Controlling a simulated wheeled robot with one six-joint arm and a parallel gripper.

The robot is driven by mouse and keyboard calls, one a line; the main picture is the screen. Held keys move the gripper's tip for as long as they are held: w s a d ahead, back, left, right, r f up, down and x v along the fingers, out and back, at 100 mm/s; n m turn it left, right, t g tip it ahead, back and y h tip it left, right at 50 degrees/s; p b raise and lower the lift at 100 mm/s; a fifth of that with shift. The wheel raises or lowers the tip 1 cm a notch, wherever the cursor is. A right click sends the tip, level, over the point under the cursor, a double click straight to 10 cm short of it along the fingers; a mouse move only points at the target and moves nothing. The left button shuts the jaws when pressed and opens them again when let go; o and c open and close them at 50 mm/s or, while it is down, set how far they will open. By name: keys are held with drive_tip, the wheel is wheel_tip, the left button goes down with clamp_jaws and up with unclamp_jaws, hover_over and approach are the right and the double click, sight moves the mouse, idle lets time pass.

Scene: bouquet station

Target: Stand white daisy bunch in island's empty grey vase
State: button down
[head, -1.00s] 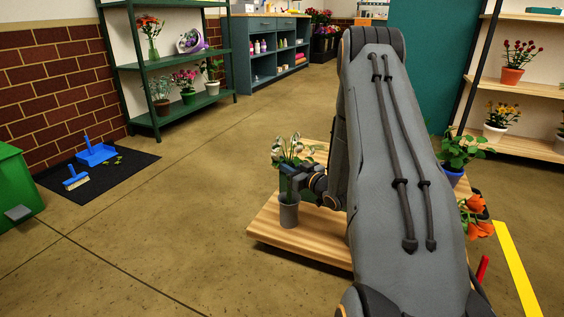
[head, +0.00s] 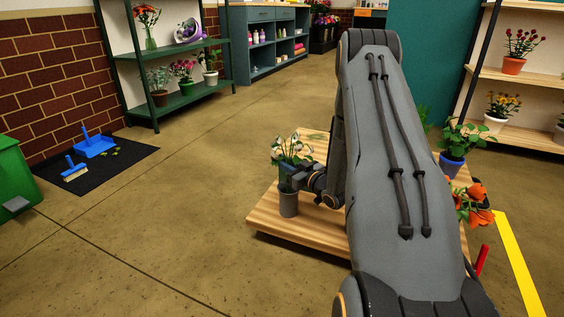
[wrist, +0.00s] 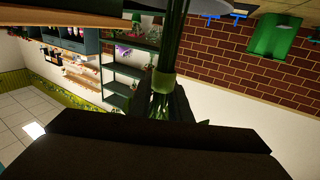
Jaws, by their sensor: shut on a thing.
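The white daisy bunch (head: 292,148) is upright in my gripper (head: 289,176), white heads and green leaves above the jaws. My gripper is shut on its stems; the wrist view shows the green stems (wrist: 172,45) running between the dark jaws, with a pale green band around them. The grey vase (head: 288,204) stands upright on the wooden island top, directly below my gripper in the head view. The stem ends are hidden there by the gripper and vase, so I cannot tell whether they are inside the vase.
The wooden island top (head: 285,232) has clear room in front of and beside the vase. A leafy plant in a blue pot (head: 452,166) and orange flowers (head: 474,206) are at its right, beyond my arm. Open floor lies to the left.

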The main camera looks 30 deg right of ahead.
drive_tip(key=shift+f, duration=0.5)
idle(0.6)
drive_tip(key=c, duration=1.6)
unclamp_jaws()
drive_tip(key=shift+o, duration=0.2)
